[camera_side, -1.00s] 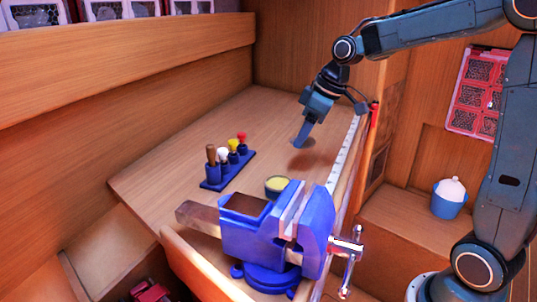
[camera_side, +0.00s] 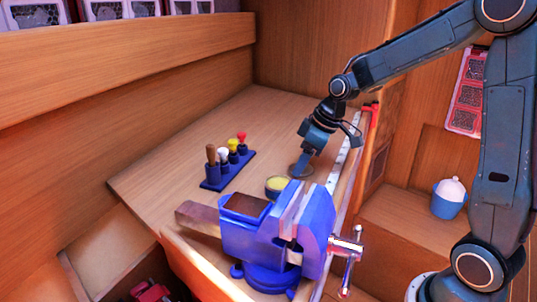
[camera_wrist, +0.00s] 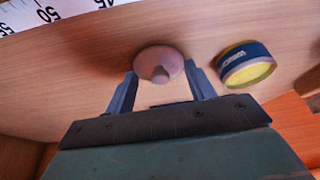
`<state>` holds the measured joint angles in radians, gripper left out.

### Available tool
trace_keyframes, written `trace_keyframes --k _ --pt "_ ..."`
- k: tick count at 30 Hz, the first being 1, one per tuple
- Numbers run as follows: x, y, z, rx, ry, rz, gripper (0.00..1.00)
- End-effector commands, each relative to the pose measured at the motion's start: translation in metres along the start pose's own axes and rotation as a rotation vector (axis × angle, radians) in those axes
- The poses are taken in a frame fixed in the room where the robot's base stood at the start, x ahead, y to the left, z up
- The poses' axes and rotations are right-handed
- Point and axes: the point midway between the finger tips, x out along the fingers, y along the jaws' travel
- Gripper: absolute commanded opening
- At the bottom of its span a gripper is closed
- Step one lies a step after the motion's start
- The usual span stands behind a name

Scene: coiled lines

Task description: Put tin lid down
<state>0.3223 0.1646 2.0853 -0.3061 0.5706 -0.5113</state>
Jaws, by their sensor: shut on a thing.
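In the side view the lid (camera_side: 300,171) is a grey disc at the bench top, under my gripper. My gripper (camera_side: 303,164) points down and is shut on the lid; its fingers (camera_wrist: 160,78) stand on either side of it. I cannot tell whether the lid touches the wood. The open tin (camera_side: 277,186), dark blue with a yellow inside, stands close by; it also shows right of the lid in the wrist view (camera_wrist: 246,65).
A blue vise (camera_side: 262,230) stands at the front of the bench, just before the tin. A blue rack (camera_side: 228,171) with several handled tools is to the left. A white ruler strip (camera_side: 345,152) runs along the right edge. Bare wood lies behind the lid.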

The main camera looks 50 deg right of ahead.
Motion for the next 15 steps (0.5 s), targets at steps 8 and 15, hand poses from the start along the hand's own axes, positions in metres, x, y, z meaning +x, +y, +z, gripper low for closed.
trace_keyframes --k 8,15 --pt "0.0007 0.0000 0.0001 0.000 0.001 0.000 0.33" --pt "0.0031 0.0000 0.0012 0.000 0.001 0.000 0.70"
